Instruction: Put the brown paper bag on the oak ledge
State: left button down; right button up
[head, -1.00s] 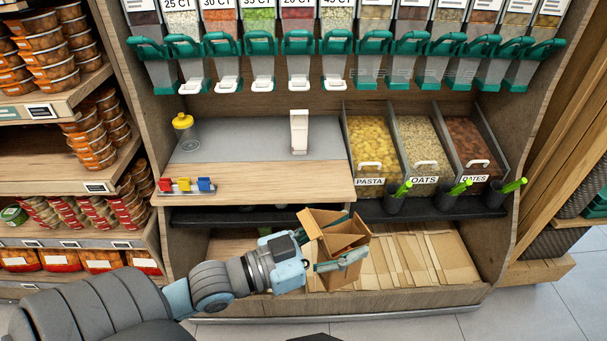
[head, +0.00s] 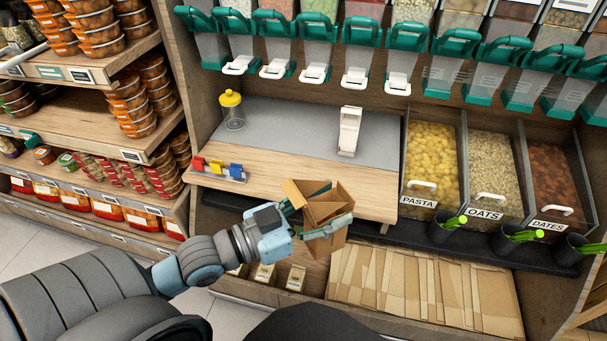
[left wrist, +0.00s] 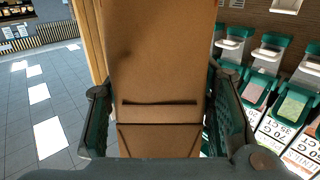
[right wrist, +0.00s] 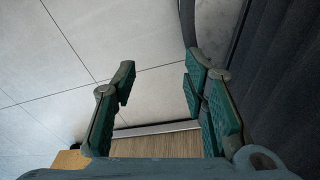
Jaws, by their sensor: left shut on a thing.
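The brown paper bag (head: 325,212) is open at the top and tilted, held in front of the wooden counter. My left gripper (head: 318,224) is shut on it. In the left wrist view the bag (left wrist: 158,80) fills the space between the two green fingers. The oak ledge (head: 320,190) is the light wood strip at the front of the grey counter top; the bag covers part of its front edge. My right gripper (right wrist: 160,95) shows only in the right wrist view, open and empty above the floor.
On the ledge's left is a rack of red, yellow and blue pieces (head: 219,168). Behind stand a yellow-lidded jar (head: 231,110) and a white upright holder (head: 349,131). Pasta, oats and dates bins (head: 432,160) are at right. Flat bags (head: 420,290) lie in the lower shelf.

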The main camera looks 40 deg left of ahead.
pick_arm(q)
jog(key=w+a+n+t+y+b, duration=0.1)
jog(key=w+a+n+t+y, duration=0.3)
jog(key=w+a, duration=0.65)
jog(key=w+a+r+n+g+y+b, duration=0.1)
jog(key=w+a+r+n+y, duration=0.3)
jog(key=a, duration=0.3)
jog(key=w+a+r+n+g+y+b, duration=0.1)
jog(key=w+a+r+g+y, duration=0.1)
jog(key=w+a+r+y, duration=0.35)
notch_tip(320, 180, down, 21)
jog(key=s+a+y+b, duration=0.1)
jog(key=b, duration=0.6)
jog(key=shift+a+n+b, duration=0.3)
pick_arm(e)
notch_tip(320, 180, down, 10)
jog(key=w+d, duration=0.1)
jog(key=d, duration=0.1)
jog(key=shift+w+f, duration=0.2)
jog(key=shift+w, duration=0.2)
pick_arm(q)
jog(key=c, duration=0.8)
grip_release()
jog(key=shift+f, duration=0.15)
jog(key=shift+o, duration=0.2)
pick_arm(e)
jog(key=shift+s, duration=0.1)
